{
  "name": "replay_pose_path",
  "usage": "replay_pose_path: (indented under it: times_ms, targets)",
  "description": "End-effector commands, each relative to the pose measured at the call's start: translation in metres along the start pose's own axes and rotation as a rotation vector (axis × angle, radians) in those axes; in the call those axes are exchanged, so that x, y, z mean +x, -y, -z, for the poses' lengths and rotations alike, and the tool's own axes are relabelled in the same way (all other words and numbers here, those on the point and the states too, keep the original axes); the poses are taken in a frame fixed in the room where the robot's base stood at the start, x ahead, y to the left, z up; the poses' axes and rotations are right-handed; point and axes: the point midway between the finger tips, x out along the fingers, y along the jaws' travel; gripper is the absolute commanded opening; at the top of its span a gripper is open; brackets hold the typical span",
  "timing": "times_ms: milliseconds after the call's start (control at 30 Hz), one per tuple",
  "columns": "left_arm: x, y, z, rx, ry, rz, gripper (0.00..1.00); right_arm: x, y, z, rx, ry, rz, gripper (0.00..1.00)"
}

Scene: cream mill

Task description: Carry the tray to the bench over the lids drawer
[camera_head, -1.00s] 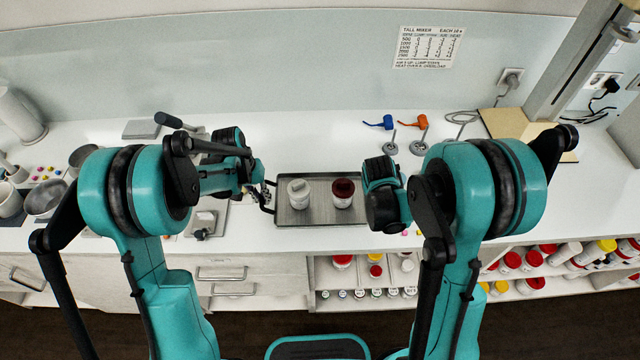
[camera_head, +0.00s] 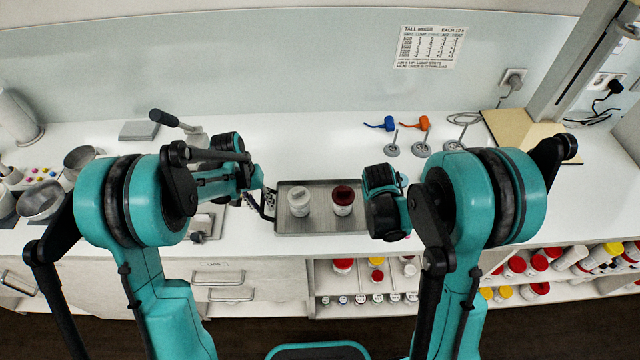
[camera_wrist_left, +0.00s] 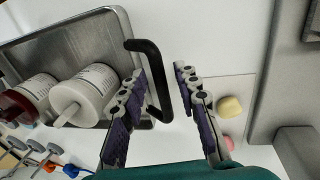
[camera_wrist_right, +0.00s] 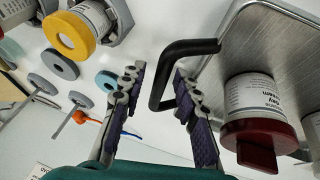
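A grey metal tray (camera_head: 318,222) lies on the white bench. It holds a white-lidded jar (camera_head: 299,199) and a dark-red-lidded jar (camera_head: 342,200), both upright. My left gripper (camera_head: 258,199) is at the tray's left end. In the left wrist view, the black tray handle (camera_wrist_left: 154,75) lies between its open fingers (camera_wrist_left: 160,78), nearer one finger. My right gripper (camera_wrist_right: 158,76) is open at the right end, with the other black handle (camera_wrist_right: 188,47) partly between its fingers. My right wrist hides those fingers in the head view. I cannot tell which drawer is for lids.
Drawers with bar handles (camera_head: 218,277) are at lower left. An open shelf of jars (camera_head: 375,278) is below the tray. Pots (camera_head: 43,198) and a lever tool (camera_head: 172,119) stand left. Blue (camera_head: 387,123) and orange (camera_head: 416,123) tools stand behind.

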Motion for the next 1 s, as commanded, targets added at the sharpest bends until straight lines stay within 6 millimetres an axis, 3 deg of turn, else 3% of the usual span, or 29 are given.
replay_pose_path:
  times_ms: [300, 500, 767, 1000]
  targets:
    - [-0.066, 0.0, -0.001, -0.001, 0.0, 0.0, 0.31, 0.0, 0.0, 0.0, 0.0, 0.0, 0.0, 0.31]
    - [-0.099, 0.0, -0.001, -0.001, 0.0, 0.0, 0.31, 0.0, 0.0, 0.0, 0.0, 0.0, 0.0, 0.31]
    - [-0.112, 0.0, -0.001, 0.0, 0.0, 0.0, 0.31, -0.009, 0.0, 0.0, 0.0, 0.0, 0.0, 0.31]
    - [-0.112, 0.0, -0.001, 0.0, 0.0, 0.0, 0.31, -0.05, 0.0, 0.0, -0.002, 0.0, 0.0, 0.31]
